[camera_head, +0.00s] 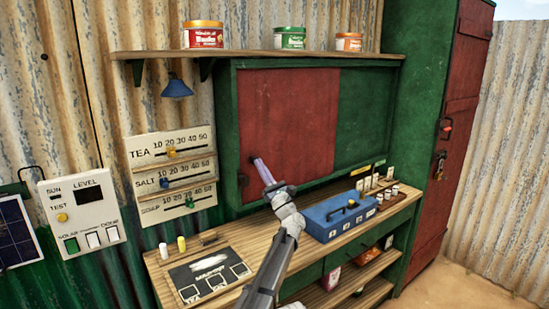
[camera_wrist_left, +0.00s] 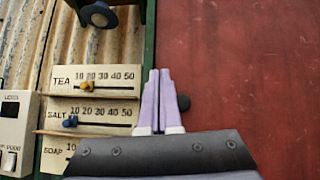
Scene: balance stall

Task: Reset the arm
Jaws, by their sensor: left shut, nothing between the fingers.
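My left gripper (camera_head: 263,171) is shut and empty, its purple fingers raised in front of the red sliding panel (camera_head: 290,115) of the green wall cabinet. In the left wrist view the two fingers (camera_wrist_left: 154,98) lie together, with the red panel (camera_wrist_left: 240,70) behind and to the right. A dark round knob (camera_wrist_left: 183,103) on the panel shows just right of the fingertips; I cannot tell if they touch it. My left arm reaches up over the wooden counter (camera_head: 240,250). My right gripper is not in view.
Slider boards for tea (camera_head: 170,148), salt and soap hang left of the cabinet. A blue box (camera_head: 338,217) stands on the counter right of my arm. A dark board (camera_head: 208,276) lies at the counter's left. A shelf (camera_head: 260,54) with tins runs above.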

